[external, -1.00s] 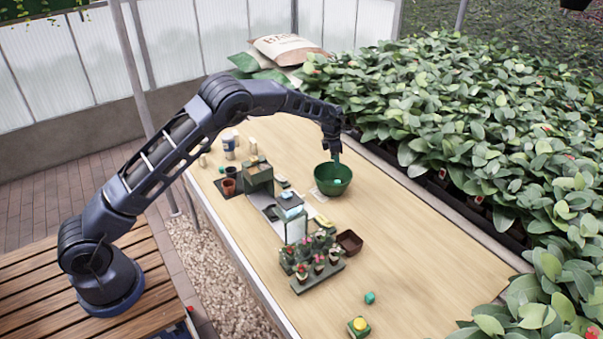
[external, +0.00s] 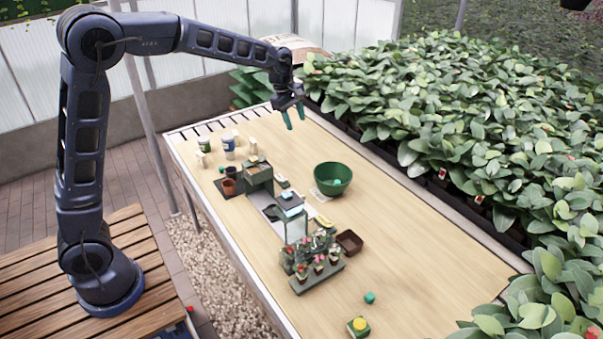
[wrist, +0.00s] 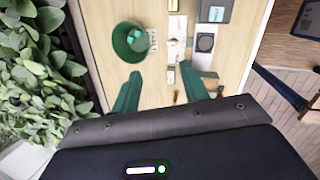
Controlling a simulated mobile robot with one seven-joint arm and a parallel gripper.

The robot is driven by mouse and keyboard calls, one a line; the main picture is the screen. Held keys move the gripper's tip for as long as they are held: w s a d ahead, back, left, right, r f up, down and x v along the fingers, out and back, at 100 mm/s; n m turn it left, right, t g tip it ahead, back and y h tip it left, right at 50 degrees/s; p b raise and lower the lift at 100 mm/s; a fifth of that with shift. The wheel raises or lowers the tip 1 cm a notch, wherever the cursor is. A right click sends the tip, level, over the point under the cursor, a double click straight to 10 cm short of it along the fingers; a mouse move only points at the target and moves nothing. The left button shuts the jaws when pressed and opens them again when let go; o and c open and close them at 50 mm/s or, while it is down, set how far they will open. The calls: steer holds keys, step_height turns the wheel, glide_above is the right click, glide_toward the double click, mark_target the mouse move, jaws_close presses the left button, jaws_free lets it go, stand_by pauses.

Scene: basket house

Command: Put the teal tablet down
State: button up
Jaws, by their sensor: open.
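A small teal piece, which looks like the tablet, shows inside the green bowl (external: 333,176) in the wrist view (wrist: 134,37). The bowl stands on the wooden table, beyond my fingertips in the wrist view (wrist: 118,46). My gripper (external: 294,119) is raised above the far end of the table, up and left of the bowl in the external view. Its two green fingers are apart and nothing shows between them in the wrist view (wrist: 160,73). Another small teal block (external: 370,298) lies on the table near its front.
A planter of leafy plants (external: 450,130) runs along the table's right side. Potted flowers (external: 318,262), a brown box (external: 349,242), cups (external: 228,147) and a yellow-topped green box (external: 358,327) stand on the table. The table right of the bowl is clear.

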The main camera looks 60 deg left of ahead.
steer(key=s+d+r+m, duration=0.1)
steer(key=s+r+m, duration=0.2)
steer(key=s, duration=0.4)
steer(key=s+d+r+m, duration=0.1)
steer(key=s+r+m, duration=0.25)
steer(key=s, duration=0.35)
steer(key=s+d+f+m+t, duration=0.1)
steer(key=s+m, duration=0.6)
steer(key=s, duration=0.9)
steer(key=s+d+f+m+t+y, duration=0.1)
steer(key=s+m, duration=0.6)
steer(key=s, duration=0.9)
steer(key=shift+s+d+f, duration=0.25)
steer(key=shift+s+d, duration=0.15)
steer(key=shift+d, duration=0.15)
steer(key=shift+o, duration=0.6)
